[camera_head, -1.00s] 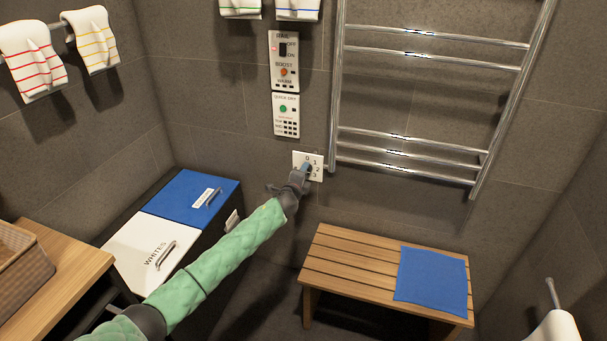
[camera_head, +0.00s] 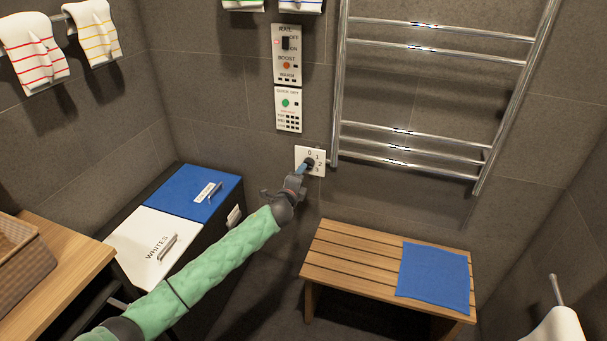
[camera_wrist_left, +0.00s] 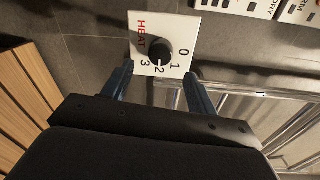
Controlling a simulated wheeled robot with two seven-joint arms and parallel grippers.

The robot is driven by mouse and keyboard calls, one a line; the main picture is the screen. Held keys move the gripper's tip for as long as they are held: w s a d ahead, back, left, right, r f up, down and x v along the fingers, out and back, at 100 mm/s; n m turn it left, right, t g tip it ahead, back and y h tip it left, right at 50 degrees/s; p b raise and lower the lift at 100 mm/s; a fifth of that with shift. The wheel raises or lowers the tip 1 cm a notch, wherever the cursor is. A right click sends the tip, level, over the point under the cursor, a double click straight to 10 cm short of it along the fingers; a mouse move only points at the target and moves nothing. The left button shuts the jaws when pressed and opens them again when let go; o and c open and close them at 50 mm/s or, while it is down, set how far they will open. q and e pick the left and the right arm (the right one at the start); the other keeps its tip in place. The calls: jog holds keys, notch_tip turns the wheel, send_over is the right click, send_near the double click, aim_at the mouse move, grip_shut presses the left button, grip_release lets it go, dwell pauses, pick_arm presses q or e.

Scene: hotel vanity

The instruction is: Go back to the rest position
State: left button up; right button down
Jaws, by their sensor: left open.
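My left gripper (camera_head: 297,178) is in front of the white heat dial plate (camera_head: 318,154) on the wall. In the left wrist view its two blue fingers are spread, with nothing between them (camera_wrist_left: 160,84). The black dial knob (camera_wrist_left: 160,52) is beyond the fingertips, and the fingers look clear of it. Its white mark points at about 2 on the plate (camera_wrist_left: 143,20), which reads HEAT and 0 to 3. In the head view the gripper partly covers the plate. My right gripper is not in view.
A wooden bench (camera_head: 345,257) with a blue cloth (camera_head: 433,277) stands right of my arm. A chrome towel rail (camera_head: 410,135) is beside the dial. Hampers with blue (camera_head: 190,190) and white (camera_head: 140,240) lids stand left. A wooden counter (camera_head: 75,262) holds a basket (camera_head: 25,265).

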pick_arm(q)
jog(key=shift+s+a, duration=0.15)
jog(key=shift+s, duration=0.5)
jog(key=s+a+r+n+g+y, duration=0.2)
jog(key=s+a+r+n+y, duration=0.35)
jog(key=n, duration=0.55)
jog(key=s+r+n+g, duration=0.3)
jog(key=s+n, duration=0.1)
jog(key=s, duration=0.3)
jog(key=s+a+f+n+g, duration=0.2)
jog(key=s+f, duration=0.5)
jog(key=s, duration=0.9)
jog(key=s+a+f+n+g+h, duration=0.1)
jog(key=s+f+g, duration=0.3)
jog(key=s, duration=1.2)
jog(key=s+a+f+n+g+h, duration=0.1)
jog(key=s+a+f+n+g, duration=0.1)
jog(key=s+f, duration=1)
jog(key=s+n+g, duration=0.1)
jog(key=s, duration=0.3)
jog(key=shift+a+p, duration=0.3)
jog(key=shift+a, duration=0.05)
